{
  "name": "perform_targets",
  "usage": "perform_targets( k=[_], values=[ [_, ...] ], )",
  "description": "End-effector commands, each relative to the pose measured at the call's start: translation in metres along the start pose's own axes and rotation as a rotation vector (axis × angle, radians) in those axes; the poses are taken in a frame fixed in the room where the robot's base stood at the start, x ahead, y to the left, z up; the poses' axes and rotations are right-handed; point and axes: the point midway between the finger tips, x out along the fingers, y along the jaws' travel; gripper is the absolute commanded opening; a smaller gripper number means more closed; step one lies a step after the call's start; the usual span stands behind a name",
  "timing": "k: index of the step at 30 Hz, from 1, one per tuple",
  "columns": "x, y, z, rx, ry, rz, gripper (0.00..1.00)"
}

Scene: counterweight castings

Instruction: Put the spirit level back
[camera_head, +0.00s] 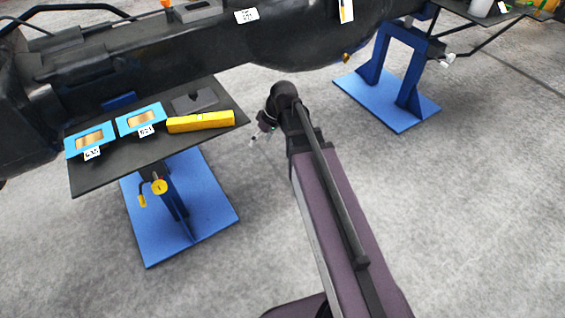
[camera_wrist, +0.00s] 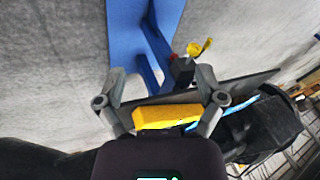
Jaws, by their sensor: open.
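The spirit level, a yellow bar (camera_head: 201,121), lies on a dark shelf (camera_head: 110,178) at the left of the head view, along its right part. My gripper (camera_head: 262,138) is just right of the shelf, apart from the level, with its fingers open and nothing held. In the wrist view the yellow level (camera_wrist: 165,115) shows between the two open fingers of my gripper (camera_wrist: 160,85), partly hidden by the gripper body. I cannot tell from that view how far the level is from the fingers.
Two blue-framed blocks (camera_head: 141,119) with number tags and a dark notched block (camera_head: 194,101) share the shelf. A long black casting (camera_head: 180,50) runs behind. The shelf's blue stand (camera_head: 215,205) is below. Grey floor is clear to the right, before another blue stand (camera_head: 400,105).

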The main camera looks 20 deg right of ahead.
Motion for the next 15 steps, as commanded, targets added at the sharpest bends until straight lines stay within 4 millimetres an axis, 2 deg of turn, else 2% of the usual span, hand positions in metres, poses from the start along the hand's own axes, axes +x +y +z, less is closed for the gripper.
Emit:
perform_targets(
  k=[1,6,10,15],
  values=[
    [0.002,-0.007,0.020,0.062,-0.029,0.043,0.88],
    [0.002,-0.010,0.065,0.291,-0.102,0.212,0.88],
    [-0.001,-0.010,0.090,0.423,-0.123,0.321,0.88],
    [-0.004,-0.009,0.105,0.516,-0.126,0.400,0.88]
  ],
)
